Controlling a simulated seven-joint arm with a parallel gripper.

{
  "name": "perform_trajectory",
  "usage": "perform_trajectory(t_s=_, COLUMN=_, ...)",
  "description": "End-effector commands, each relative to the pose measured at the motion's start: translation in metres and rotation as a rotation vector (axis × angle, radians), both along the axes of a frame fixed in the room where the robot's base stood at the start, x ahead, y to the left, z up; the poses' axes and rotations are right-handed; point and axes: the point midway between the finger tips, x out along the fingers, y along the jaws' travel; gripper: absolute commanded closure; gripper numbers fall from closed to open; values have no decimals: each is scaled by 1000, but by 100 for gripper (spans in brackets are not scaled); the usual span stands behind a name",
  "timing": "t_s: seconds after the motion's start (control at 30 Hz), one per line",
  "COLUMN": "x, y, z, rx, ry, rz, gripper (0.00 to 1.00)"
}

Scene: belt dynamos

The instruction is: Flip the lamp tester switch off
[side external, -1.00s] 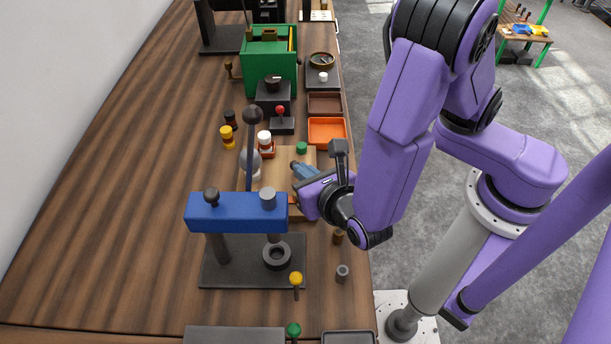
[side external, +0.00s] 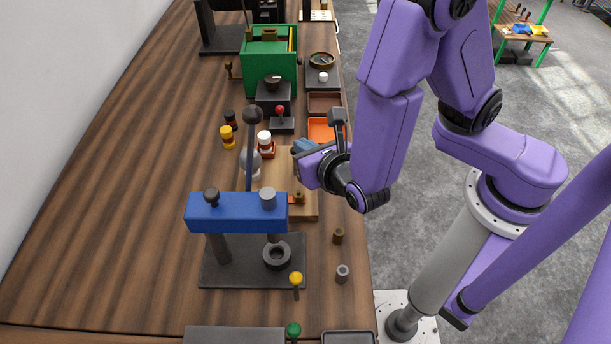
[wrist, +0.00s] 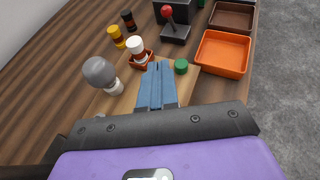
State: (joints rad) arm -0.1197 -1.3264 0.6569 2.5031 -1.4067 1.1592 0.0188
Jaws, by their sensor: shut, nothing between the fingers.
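A tan wooden board (side external: 308,211) carries a grey round bulb (side external: 254,160) on a white base; I take it for the lamp tester. The bulb also shows in the wrist view (wrist: 99,71). A small orange block with a brass-coloured piece (side external: 298,198) sits at the board's near end; whether it is the switch I cannot tell. A green round cap (wrist: 181,66) is just right of my fingertips in the wrist view. My gripper (wrist: 158,67) has its blue fingers together and empty, over the board's far part. In the side view my gripper (side external: 301,146) hides the green cap.
A white-capped bottle in a red-orange holder (wrist: 137,50) stands left of my fingertips. Beyond are an orange tray (wrist: 222,53) and a red-knobbed lever on a black base (wrist: 174,28). A blue press (side external: 237,212) stands nearer the camera. Bare bench lies at left.

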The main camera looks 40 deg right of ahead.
Motion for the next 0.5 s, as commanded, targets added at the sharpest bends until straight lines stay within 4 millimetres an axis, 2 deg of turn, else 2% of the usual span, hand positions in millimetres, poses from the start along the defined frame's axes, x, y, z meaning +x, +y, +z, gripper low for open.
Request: perform_trajectory(t_s=0.5, x=0, y=0, z=8, rx=3, ry=-1, rz=-1, gripper=100)
